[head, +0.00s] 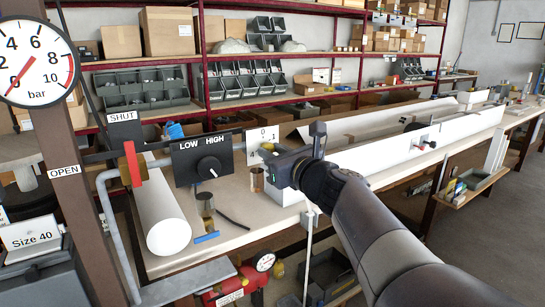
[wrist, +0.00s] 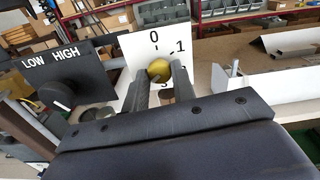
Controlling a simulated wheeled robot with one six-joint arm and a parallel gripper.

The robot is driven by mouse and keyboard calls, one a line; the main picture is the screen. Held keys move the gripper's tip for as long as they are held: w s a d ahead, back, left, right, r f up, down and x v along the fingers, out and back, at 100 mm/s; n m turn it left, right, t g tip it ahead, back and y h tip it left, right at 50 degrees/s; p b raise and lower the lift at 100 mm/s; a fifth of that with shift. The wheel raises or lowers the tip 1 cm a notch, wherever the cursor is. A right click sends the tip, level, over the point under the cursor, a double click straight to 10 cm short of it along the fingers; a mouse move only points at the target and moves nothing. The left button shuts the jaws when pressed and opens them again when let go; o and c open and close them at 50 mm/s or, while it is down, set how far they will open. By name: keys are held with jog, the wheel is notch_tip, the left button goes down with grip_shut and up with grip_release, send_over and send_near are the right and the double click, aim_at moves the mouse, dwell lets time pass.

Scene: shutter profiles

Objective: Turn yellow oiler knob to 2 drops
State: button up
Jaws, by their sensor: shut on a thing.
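The yellow oiler knob (wrist: 158,70) is round and sits on a white dial plate (wrist: 138,48) with black numbers. In the wrist view 0 is at the top and 1 at the right; the lower numbers are partly covered by my fingers. My gripper (wrist: 161,77) is shut on the knob, one finger on each side. In the head view my gripper (head: 269,156) reaches the white plate (head: 262,136), where 0 and 4 show, and it largely covers the knob. I cannot tell which number the knob points to.
A black LOW/HIGH box (head: 203,158) with its own knob stands just left of the plate. A long white profile (head: 390,148) lies along the bench to the right.

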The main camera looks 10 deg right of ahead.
jog(key=n+b, duration=1.8)
jog(key=n, duration=0.4)
jog(key=shift+n, duration=0.3)
dwell(0.3)
jog(key=o, duration=1)
